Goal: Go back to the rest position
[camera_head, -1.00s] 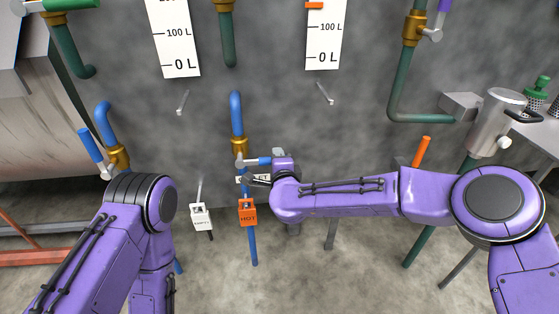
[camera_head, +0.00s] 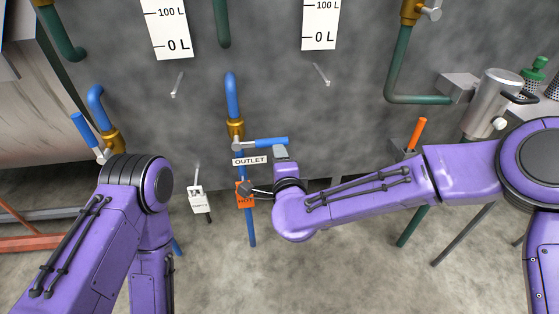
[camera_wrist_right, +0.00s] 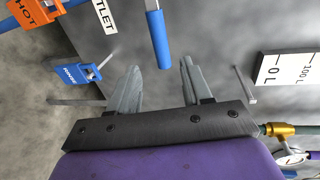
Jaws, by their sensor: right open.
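My right arm (camera_head: 360,190) reaches in from the right, its wrist in front of the wall. The right gripper (camera_wrist_right: 157,80) is open and empty in the wrist view, its two grey fingers spread. The blue lever (camera_head: 266,142) of the outlet valve lies above the gripper and points right. In the wrist view the lever end (camera_wrist_right: 160,50) shows between the fingertips, seemingly apart from them. My left arm (camera_head: 110,220) is folded at the left; its gripper is out of view.
The OUTLET sign (camera_head: 250,160) is on the pipe beneath the valve. A white tag (camera_head: 197,203) hangs left of HOT; a blue tag (camera_wrist_right: 75,74) shows in the wrist view. Floor in front is clear.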

